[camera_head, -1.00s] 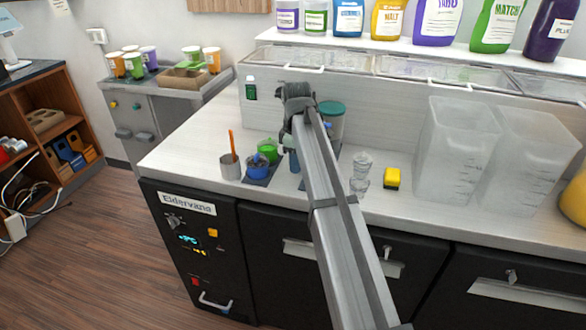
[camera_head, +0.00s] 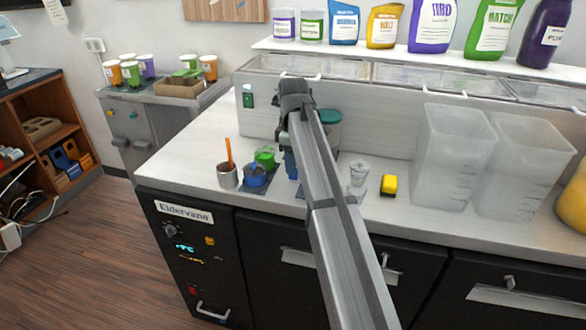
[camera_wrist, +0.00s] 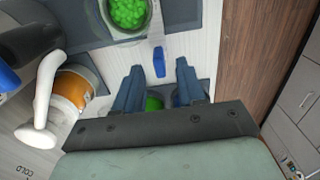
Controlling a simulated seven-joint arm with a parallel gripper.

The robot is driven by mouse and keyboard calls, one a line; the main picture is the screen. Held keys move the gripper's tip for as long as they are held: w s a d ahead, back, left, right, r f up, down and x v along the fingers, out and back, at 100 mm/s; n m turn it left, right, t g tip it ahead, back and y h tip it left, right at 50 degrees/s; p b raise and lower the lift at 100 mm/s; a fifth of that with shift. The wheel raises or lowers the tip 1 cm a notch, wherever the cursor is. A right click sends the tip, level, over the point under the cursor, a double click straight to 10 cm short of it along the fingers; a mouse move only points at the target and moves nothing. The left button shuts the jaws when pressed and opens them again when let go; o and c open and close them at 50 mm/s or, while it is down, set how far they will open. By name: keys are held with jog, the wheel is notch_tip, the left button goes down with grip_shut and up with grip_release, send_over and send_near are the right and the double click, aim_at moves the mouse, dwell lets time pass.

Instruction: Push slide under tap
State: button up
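In the wrist view, my gripper (camera_wrist: 158,74) has two blue fingers standing apart, with no object visibly held. A narrow pale bar with a blue tip (camera_wrist: 158,62) lies just beyond and between the fingertips; it may be the slide's handle, but I cannot tell. A round container of green bits (camera_wrist: 127,11) sits on a grey plate beside the bar. A white curved spout-like part (camera_wrist: 44,95) is at left, possibly the tap, by an orange-and-white cup (camera_wrist: 74,88). In the head view, my arm hides the fingers and much of this area.
In the head view, a green tub (camera_head: 264,157), blue tub (camera_head: 254,176) and steel cup with an orange stick (camera_head: 228,177) stand left of my arm. A teal-lidded container (camera_head: 329,124), clear glass (camera_head: 358,174) and yellow block (camera_head: 389,186) are right. Two clear bins (camera_head: 452,155) stand farther right.

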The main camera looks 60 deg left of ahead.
notch_tip(320, 180, up, 11)
jog(key=shift+f, duration=0.15)
dwell(0.4)
